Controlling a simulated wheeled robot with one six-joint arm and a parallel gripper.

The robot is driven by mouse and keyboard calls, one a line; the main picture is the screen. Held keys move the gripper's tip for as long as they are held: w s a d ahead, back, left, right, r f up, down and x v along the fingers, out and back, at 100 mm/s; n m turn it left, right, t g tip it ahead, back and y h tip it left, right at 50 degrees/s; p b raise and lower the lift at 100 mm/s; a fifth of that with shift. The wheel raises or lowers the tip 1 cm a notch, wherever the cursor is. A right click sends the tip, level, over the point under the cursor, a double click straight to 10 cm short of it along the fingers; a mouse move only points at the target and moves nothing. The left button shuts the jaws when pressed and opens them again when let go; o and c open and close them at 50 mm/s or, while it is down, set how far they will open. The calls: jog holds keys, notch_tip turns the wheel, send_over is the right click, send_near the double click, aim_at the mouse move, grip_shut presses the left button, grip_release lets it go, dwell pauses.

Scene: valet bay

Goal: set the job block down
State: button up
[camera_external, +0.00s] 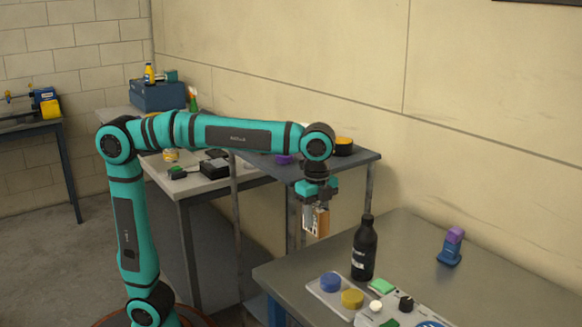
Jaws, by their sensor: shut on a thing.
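My gripper (315,212) points down at the end of my teal arm, shut on a small tan-orange block, which I take to be the job block (323,221). The gripper's fingers partly cover the block. The block hangs in the air near the left edge of the grey table (480,270), left of a black bottle (364,250). I cannot tell its exact height above the surfaces.
The bottle stands upright on the table. A blue-purple item (451,247) stands farther right. Bare tabletop surrounds it.

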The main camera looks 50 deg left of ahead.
jog(key=shift+s+a+f, duration=0.2)
jog(key=shift+s+f, duration=0.45)
jog(key=shift+f, duration=1.2)
jog(key=shift+s+a+f, duration=0.2)
jog(key=shift+s+f, duration=0.4)
jog(key=shift+f, duration=1.2)
jog(key=shift+s+a+f, duration=0.2)
jog(key=shift+s+f, duration=0.45)
jog(key=shift+f, duration=1.2)
jog(key=shift+f, duration=0.15)
jog(key=o, duration=1)
jog(key=shift+o, duration=0.2)
notch_tip(320, 180, up, 12)
